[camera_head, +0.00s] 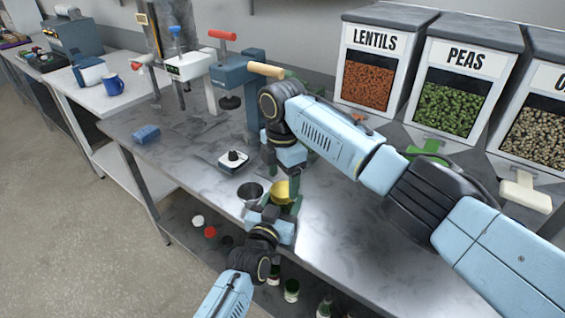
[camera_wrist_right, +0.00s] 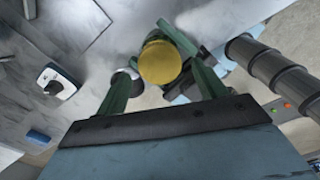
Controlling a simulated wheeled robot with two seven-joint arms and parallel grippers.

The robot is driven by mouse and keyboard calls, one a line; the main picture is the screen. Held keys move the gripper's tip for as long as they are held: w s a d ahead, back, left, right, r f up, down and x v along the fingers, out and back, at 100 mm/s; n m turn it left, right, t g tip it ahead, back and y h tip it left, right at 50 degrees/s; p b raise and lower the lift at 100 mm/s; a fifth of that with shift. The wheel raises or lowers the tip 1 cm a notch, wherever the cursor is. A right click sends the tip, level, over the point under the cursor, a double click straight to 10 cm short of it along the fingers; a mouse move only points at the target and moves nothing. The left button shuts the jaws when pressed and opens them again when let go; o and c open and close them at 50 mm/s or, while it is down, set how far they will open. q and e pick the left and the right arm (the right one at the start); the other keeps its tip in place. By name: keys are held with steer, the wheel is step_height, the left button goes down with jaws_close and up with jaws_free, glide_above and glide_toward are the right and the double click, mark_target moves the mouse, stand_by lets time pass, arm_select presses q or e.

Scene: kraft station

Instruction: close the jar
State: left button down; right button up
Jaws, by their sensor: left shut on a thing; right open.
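A round yellow lid (camera_head: 280,191) shows at the table's front edge, with the jar below it mostly hidden. My left gripper (camera_head: 279,207) is shut on the jar from the front. In the right wrist view, the yellow lid (camera_wrist_right: 160,62) appears between the fingers of my right gripper (camera_wrist_right: 160,75), which is open. My right gripper (camera_head: 289,182) comes down from above, close over the lid; I cannot tell whether its fingers touch it. The left gripper's green fingers (camera_wrist_right: 180,38) show beyond the lid.
A dark metal cup (camera_head: 249,192) stands just left of the jar. A white scale (camera_head: 233,161) with a black knob sits behind. A blue object (camera_head: 146,134) lies at the far left. Dispensers (camera_head: 371,62) line the back right. The table's front right is clear.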

steer(key=shift+f, duration=1.2)
